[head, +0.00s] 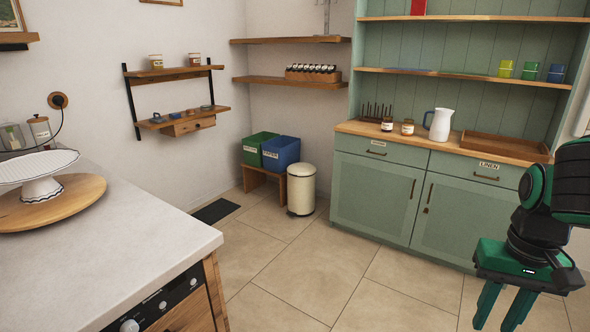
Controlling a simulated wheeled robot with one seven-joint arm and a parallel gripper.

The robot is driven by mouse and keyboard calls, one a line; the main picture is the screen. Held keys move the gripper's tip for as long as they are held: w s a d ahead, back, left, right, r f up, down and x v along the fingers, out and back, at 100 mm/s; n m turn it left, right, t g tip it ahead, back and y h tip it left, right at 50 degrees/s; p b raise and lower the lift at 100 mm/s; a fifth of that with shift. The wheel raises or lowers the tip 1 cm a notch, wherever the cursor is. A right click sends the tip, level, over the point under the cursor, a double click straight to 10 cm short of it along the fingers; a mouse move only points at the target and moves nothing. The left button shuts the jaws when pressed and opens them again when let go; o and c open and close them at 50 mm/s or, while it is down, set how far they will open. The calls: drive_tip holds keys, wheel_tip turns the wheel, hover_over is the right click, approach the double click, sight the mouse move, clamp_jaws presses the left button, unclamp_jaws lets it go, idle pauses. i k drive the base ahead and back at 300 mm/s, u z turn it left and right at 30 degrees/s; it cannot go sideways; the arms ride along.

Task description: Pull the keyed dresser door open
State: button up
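The green dresser (346,185) stands against the back wall at the right, with two lower doors, both closed. The left door (372,200) has a vertical handle near its right edge. The right door (455,222) has a vertical handle near its left edge and a small brown detail below it (426,210), which may be the key or lock; it is too small to tell. My gripper (498,312) is at the lower right, pointing down, in front of the dresser and apart from it. Its two green fingers are spread with nothing between them.
A white counter (130,265) with a cake stand (38,175) fills the lower left. A cream bin (301,190) and green and blue boxes (280,152) stand left of the dresser. The tiled floor (330,275) before the doors is clear. A white jug (440,125) stands on the dresser top.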

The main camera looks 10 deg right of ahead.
sight(462, 211)
drive_tip(key=z, duration=0.15)
drive_tip(key=i, duration=1.45)
drive_tip(key=z, duration=0.65)
drive_tip(key=i, duration=1.2)
drive_tip(key=z, duration=0.5)
drive_tip(key=i, duration=0.55)
drive_tip(key=z, duration=0.1)
